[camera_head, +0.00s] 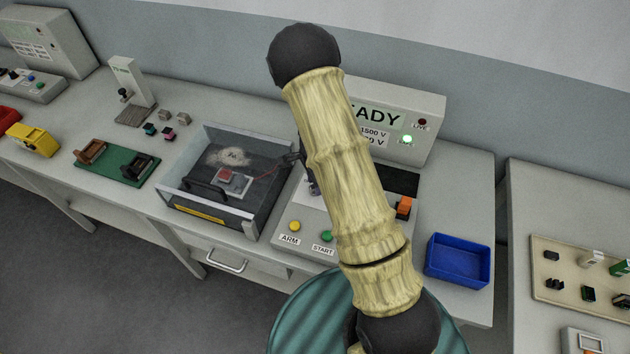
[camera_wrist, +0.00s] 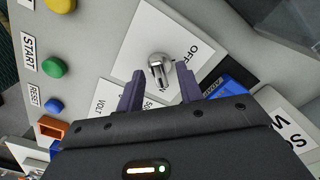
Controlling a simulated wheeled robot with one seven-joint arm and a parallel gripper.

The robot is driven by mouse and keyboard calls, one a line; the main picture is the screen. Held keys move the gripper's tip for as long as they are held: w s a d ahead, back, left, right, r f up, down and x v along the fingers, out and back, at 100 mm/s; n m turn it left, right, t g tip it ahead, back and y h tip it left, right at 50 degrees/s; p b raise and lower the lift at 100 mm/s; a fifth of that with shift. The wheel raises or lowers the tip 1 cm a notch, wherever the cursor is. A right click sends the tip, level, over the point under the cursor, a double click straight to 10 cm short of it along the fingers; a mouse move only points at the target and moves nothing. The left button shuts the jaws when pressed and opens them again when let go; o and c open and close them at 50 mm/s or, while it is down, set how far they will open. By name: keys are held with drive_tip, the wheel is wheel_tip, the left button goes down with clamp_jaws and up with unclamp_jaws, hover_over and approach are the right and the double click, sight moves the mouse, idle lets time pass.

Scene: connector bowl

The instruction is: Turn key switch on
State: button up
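The key switch (camera_wrist: 160,66) is a shiny metal knob on a white plate (camera_wrist: 150,35) in the wrist view. The plate is marked OFF on one side, and an N shows beside the knob, partly covered. My gripper (camera_wrist: 161,70) is open, with its two purple fingers apart on either side of the knob's near part. I cannot tell whether the fingers touch it. In the head view my arm covers most of the panel around the switch, and the knob is not clearly visible there.
On the panel are a yellow ARM button (camera_head: 294,226), a green START button (camera_head: 326,236), a blue RESET button (camera_wrist: 54,106) and an orange switch (camera_head: 404,207). A clear-sided test box (camera_head: 190,205) stands left, a blue tray (camera_head: 458,262) right. The display behind is partly covered, showing "ADY".

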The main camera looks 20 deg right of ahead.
wheel_tip(320, 180, up, 18)
drive_tip(key=b, duration=0.1)
drive_tip(key=shift+f+b, duration=0.25)
drive_tip(key=shift+b, duration=0.15)
idle(0.5)
drive_tip(key=s+r+n+t, duration=0.2)
drive_tip(key=s+n, duration=1.4)
drive_tip(key=shift+s+r+t, duration=0.2)
drive_tip(key=shift+r+t, duration=0.1)
drive_tip(key=shift+r, duration=0.05)
idle(1.4)
